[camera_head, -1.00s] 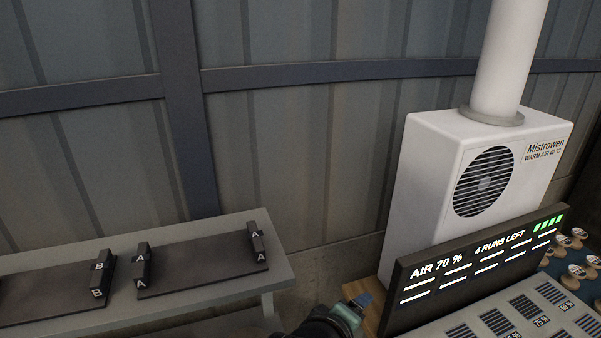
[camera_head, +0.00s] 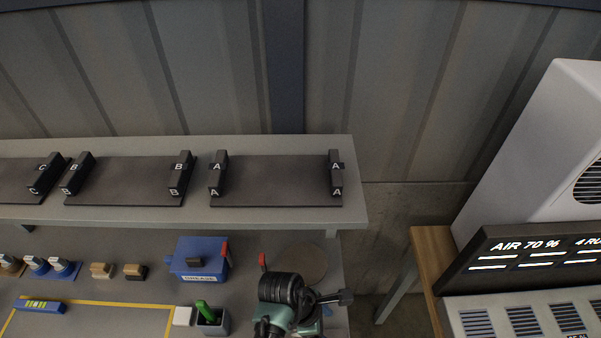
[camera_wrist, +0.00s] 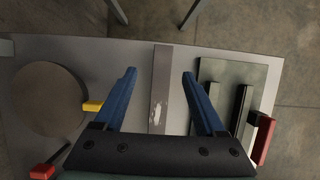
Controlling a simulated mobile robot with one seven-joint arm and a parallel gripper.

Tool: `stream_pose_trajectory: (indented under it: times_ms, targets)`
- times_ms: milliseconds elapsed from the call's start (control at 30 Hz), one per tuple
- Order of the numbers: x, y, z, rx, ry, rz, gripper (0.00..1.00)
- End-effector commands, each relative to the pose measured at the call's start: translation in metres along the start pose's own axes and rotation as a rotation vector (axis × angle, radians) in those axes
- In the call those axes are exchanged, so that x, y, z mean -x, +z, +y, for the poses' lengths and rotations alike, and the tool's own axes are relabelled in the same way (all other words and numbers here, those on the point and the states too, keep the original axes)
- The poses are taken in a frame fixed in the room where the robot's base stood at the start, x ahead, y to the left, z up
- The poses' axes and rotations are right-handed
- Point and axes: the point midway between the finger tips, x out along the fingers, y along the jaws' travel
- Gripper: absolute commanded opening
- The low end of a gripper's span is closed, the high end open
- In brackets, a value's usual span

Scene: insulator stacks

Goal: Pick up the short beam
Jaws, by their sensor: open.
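My gripper (camera_wrist: 158,76) is open, its two blue fingers spread wide above a grey table surface in the wrist view. A flat grey strip (camera_wrist: 161,85) with a white worn patch lies between and beyond the fingers. Dark bars (camera_wrist: 243,108) lie on a grey-green plate (camera_wrist: 222,70) to the right of the fingers. I cannot tell which of these, if any, is the short beam. Nothing is seen held between the fingers. In the head view my arm stands over the bench's right end; its fingers are hidden there.
In the head view a blue GREASE box (camera_head: 198,262) stands on the bench; racks lettered A (camera_head: 275,180), B and C stand behind.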

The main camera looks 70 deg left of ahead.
Motion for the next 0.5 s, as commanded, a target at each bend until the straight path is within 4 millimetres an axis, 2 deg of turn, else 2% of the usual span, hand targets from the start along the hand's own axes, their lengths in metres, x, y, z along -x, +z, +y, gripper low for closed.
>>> stream_pose_trajectory:
  times_ms: [133,400,500]
  targets:
    - [-0.009,-0.001,-0.001,0.000,-0.001,0.001,0.72]
    - [-0.046,-0.006,-0.004,-0.002,0.000,0.000,0.72]
    - [-0.052,-0.006,-0.004,-0.002,0.001,0.000,0.72]
